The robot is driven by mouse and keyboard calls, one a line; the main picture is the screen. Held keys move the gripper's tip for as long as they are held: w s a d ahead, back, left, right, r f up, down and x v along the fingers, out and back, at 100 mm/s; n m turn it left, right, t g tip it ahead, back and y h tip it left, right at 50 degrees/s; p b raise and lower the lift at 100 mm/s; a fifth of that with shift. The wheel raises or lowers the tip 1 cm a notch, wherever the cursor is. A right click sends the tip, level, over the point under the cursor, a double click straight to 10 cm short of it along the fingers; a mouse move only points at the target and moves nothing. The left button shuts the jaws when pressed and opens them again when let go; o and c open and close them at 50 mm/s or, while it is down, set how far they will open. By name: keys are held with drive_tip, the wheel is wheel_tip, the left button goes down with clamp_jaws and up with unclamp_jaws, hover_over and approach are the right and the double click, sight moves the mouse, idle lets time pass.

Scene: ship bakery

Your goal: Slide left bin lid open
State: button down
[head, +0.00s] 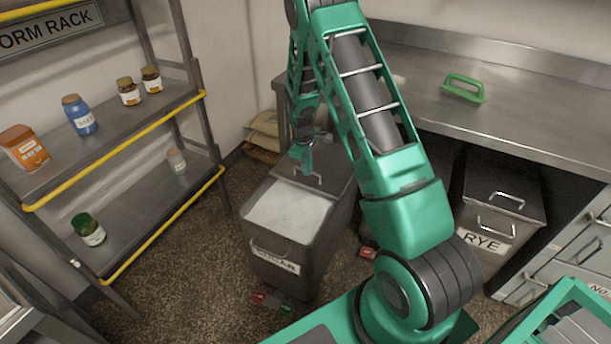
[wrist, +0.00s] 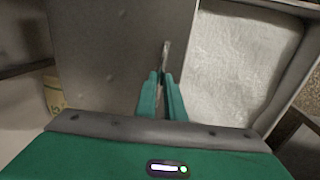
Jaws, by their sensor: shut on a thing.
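The left bin (head: 300,283), dark grey and labelled SUGAR, stands on the floor beneath my arm. Its front half is uncovered, showing white sugar (head: 290,210). The grey lid (head: 333,178) lies over its rear half. My gripper (head: 303,163) is over the lid, shut on its metal handle (wrist: 166,48). In the wrist view the fingers close on the handle, the lid (wrist: 110,45) spreads left of them, and the sugar (wrist: 235,60) shows to the right. The fingertips are small and partly hidden in the head view.
A RYE bin (head: 490,225) stands at the right under the steel counter (head: 535,105), which holds a green handled tool (head: 463,88). A shelf rack (head: 120,140) with jars is at the left. Sacks (head: 264,130) lie behind the bin. A red item (head: 367,253) is on the floor.

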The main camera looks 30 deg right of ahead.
drive_tip(key=shift+w+d, duration=0.2)
drive_tip(key=shift+d, duration=0.3)
drive_tip(key=shift+w+d, duration=0.2)
drive_tip(key=shift+d, duration=0.25)
drive_tip(key=c, duration=1.8)
unclamp_jaws()
drive_tip(key=shift+c, duration=0.2)
drive_tip(key=shift+a, duration=0.1)
